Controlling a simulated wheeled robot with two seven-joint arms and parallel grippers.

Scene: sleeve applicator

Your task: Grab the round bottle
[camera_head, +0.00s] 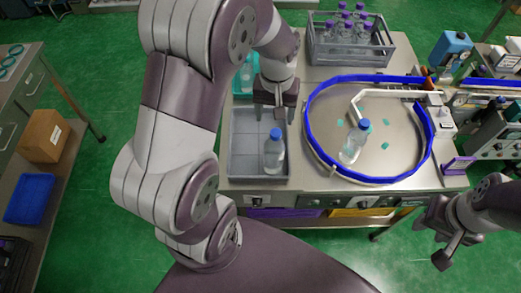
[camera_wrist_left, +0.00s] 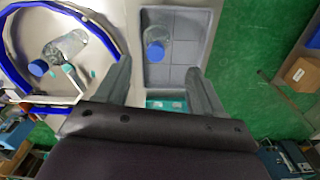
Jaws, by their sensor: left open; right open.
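Two clear bottles with blue caps are in view, and I cannot tell for certain which is the round bottle. One bottle (camera_head: 273,157) stands in the front part of the grey tray; it also shows in the left wrist view (camera_wrist_left: 158,35). The other bottle (camera_head: 350,149) is inside the blue-railed ring and looks tilted in the head view; it also shows in the left wrist view (camera_wrist_left: 68,46). My left gripper (camera_head: 278,112) is open and empty above the tray, with its fingers (camera_wrist_left: 160,75) apart and the tray bottle between them in the wrist view. My right gripper (camera_head: 437,238) is open and empty, off the table's front right.
The grey tray (camera_head: 245,128) has low walls. The blue-railed ring (camera_head: 309,135) lies right of it. A grey crate (camera_head: 345,58) of purple-capped bottles stands at the back. Machinery (camera_head: 500,130) lines the right. A side table with a cardboard box (camera_head: 44,136) is at left.

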